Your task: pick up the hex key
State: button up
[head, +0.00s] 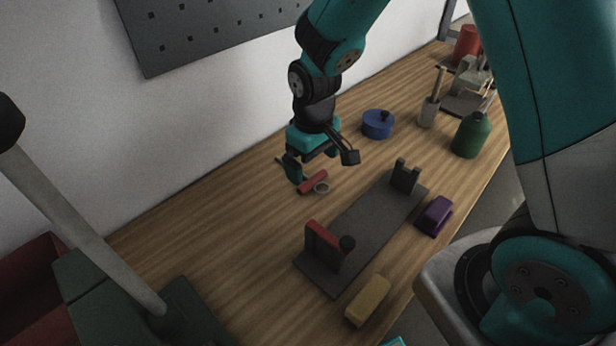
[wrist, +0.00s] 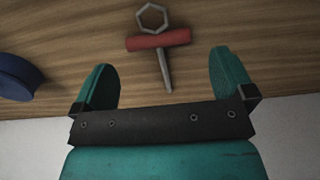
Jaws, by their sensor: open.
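The hex key (wrist: 160,40) has a red crossbar handle and a grey metal shaft, and lies on the wooden bench. In the wrist view its shaft points down between my fingers and its handle lies just beyond the fingertips. In the head view its red handle (head: 313,182) shows below my gripper (head: 313,164), and most of its shaft is hidden. A grey hexagonal ring (wrist: 152,18) lies by the handle; I cannot tell whether they touch. My gripper (wrist: 163,62) is open and empty above the hex key, one finger on each side of the shaft.
A dark fixture plate (head: 362,232) with uprights lies to the right. A yellow block (head: 368,300) and a purple block (head: 434,215) lie near the front edge. A blue lidded pot (head: 377,125) and green bottle (head: 471,136) stand beyond.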

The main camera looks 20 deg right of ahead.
aim_at(312, 179)
jog(key=shift+w+d+f+p, duration=0.1)
jog(key=shift+f+p, duration=0.1)
jog(key=shift+f, duration=0.75)
jog(key=shift+w+a+f+p, duration=0.1)
jog(key=shift+f+p, duration=0.1)
jog(key=shift+f, duration=0.7)
jog(key=shift+w+d+f+p, duration=0.1)
jog(key=shift+f+p, duration=0.1)
jog(key=shift+f, duration=0.75)
jog(key=c, duration=0.8)
jog(key=shift+o, duration=0.2)
jog(key=shift+r, duration=0.15)
notch_tip(312, 179, up, 20)
jog(key=b, duration=0.1)
